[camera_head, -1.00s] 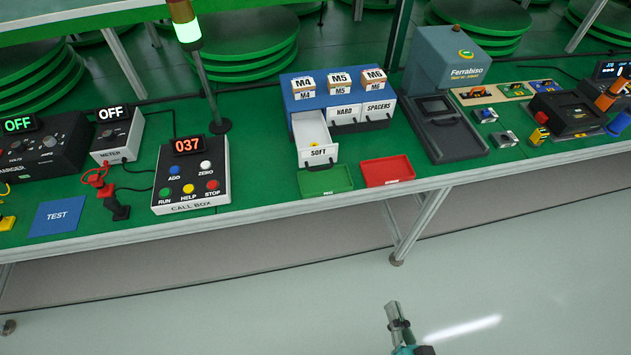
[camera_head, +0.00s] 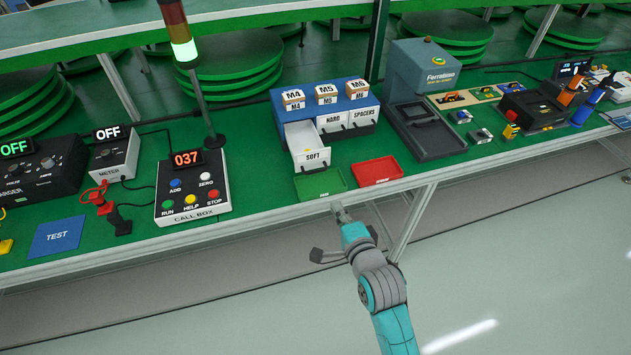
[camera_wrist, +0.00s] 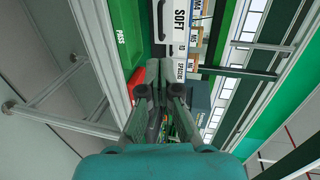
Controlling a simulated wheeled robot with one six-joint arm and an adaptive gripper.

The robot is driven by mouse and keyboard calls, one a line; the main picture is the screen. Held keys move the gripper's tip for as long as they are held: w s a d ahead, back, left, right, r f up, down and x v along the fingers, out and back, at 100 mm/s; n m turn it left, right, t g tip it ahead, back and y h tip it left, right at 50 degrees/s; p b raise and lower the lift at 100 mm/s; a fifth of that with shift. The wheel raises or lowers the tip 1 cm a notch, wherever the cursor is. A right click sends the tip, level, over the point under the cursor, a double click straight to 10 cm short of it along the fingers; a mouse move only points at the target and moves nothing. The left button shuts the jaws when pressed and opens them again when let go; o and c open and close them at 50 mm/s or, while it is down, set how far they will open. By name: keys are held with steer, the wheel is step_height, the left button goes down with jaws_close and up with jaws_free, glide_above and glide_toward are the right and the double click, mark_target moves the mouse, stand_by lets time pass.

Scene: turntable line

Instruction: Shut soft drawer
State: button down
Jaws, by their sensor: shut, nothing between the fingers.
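The soft drawer (camera_head: 310,157) is a white drawer labelled SOFT with a dark handle. My gripper (camera_head: 337,208) is at the bench's front edge, in front of the green tray and apart from the drawer. In the wrist view my gripper's fingers (camera_wrist: 166,66) are together with nothing between them.
The HARD and SPACERS drawers (camera_head: 363,117) are closed. A green tray (camera_head: 322,185) and a red tray (camera_head: 377,171) lie in front of the cabinet. The call box (camera_head: 192,188) with a lamp pole stands to the left. A grey Ferrabiso machine (camera_head: 421,73) stands to the right.

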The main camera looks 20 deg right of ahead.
glide_toward(306, 147)
steer(key=s, duration=0.5)
steer(key=shift+s+a+f, duration=0.1)
steer(key=shift+s, duration=0.05)
steer(key=r+x, duration=0.1)
steer(key=x, duration=0.3)
steer(key=r+x, duration=0.1)
steer(key=x, duration=0.4)
steer(key=r+x, duration=0.1)
steer(key=x, duration=0.4)
steer(key=shift+w, duration=0.5)
steer(key=shift+w+r, duration=0.25)
